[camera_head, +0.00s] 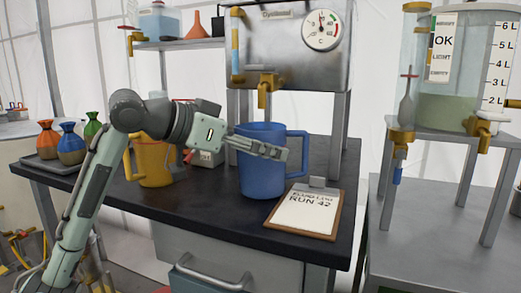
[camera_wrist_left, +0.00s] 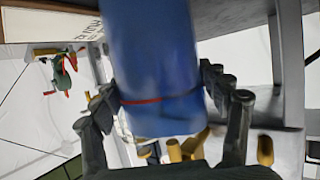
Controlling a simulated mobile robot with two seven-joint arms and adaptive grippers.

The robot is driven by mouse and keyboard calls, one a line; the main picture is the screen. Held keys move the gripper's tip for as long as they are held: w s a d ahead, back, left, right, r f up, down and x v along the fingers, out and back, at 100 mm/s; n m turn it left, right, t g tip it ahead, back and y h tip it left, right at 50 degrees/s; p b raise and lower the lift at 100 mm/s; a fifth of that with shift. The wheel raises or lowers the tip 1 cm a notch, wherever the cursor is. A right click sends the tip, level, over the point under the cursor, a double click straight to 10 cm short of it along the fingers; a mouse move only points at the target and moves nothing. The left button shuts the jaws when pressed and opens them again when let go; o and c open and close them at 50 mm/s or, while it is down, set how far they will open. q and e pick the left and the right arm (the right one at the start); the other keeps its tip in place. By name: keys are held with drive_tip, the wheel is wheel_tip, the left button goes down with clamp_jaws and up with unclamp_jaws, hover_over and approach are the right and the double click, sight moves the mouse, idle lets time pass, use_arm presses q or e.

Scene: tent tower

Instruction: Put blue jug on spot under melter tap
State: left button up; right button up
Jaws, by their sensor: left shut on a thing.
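The blue jug (camera_head: 262,176) stands upright at the black bench, its handle to the right. My left gripper (camera_head: 262,148) is shut around its upper body; one finger crosses the front of the jug. In the left wrist view the jug (camera_wrist_left: 152,55) fills the space between both fingers (camera_wrist_left: 165,92). The melter (camera_head: 285,55) is a steel tank with a round dial. Its brass tap (camera_head: 264,90) hangs just above the jug's mouth. I cannot tell whether the jug's base touches the bench. The spot beneath is hidden. My right gripper is not in view.
A yellow jug (camera_head: 155,165) stands on the bench behind my left arm. A clipboard (camera_head: 306,212) lies right of the blue jug. Coloured bottles on a tray (camera_head: 50,167) stand at the left. A clear tank (camera_head: 460,60) on a metal stand is at the right.

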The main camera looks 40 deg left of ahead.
use_arm(q)
drive_tip(key=o, duration=1.3)
drive_tip(key=shift+f, duration=0.2)
drive_tip(key=shift+r, duration=0.1)
drive_tip(key=shift+s+a, duration=0.1)
drive_tip(key=shift+s, duration=0.15)
drive_tip(key=v, duration=1.1)
drive_tip(key=shift+s+a+r+b, duration=0.1)
drive_tip(key=shift+s+r+b, duration=0.1)
drive_tip(key=shift+b, duration=0.15)
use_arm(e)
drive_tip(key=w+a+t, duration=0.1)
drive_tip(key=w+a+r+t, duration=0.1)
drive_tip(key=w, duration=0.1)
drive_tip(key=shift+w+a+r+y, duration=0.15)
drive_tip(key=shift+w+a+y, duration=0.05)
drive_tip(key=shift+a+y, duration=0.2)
